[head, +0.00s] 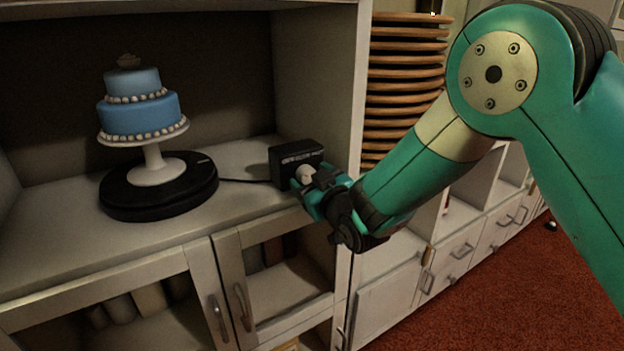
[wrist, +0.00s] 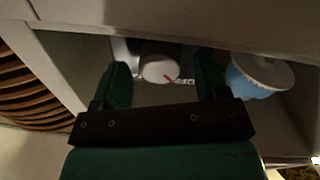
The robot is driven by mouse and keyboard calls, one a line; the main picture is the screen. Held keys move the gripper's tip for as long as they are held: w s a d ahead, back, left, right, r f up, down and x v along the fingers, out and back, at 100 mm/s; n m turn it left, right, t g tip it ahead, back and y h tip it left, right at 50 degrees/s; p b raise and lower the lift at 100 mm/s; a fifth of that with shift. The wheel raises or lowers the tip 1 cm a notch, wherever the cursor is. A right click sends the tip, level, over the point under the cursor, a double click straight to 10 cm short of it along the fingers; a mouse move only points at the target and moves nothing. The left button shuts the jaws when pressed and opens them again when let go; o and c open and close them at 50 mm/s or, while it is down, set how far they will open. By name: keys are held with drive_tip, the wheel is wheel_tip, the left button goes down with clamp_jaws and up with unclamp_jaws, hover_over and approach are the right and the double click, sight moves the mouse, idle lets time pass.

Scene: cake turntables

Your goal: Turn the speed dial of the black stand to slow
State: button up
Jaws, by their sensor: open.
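The black round stand (head: 158,205) sits on the shelf at the left in the head view, with a cord running right to a black control box (head: 290,153). A pale round speed dial (head: 305,173) is on the box's front, partly behind my gripper (head: 318,182). In the wrist view the dial (wrist: 160,62) lies between the two fingers of my open gripper (wrist: 162,72). A red mark shows at the dial's lower right edge, near lettering that seems to read OFF (wrist: 184,80). I cannot tell whether the fingers touch the dial.
A blue two-tier cake (head: 142,112) on a white pedestal (head: 153,165) stands on the black stand; it also shows in the wrist view (wrist: 258,75). A cabinet side wall (head: 325,85) rises behind the box. Stacked brown discs (head: 405,90) are beyond it.

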drive_tip(key=shift+c, duration=0.5)
drive_tip(key=c, duration=0.8)
drive_tip(key=shift+c, duration=0.2)
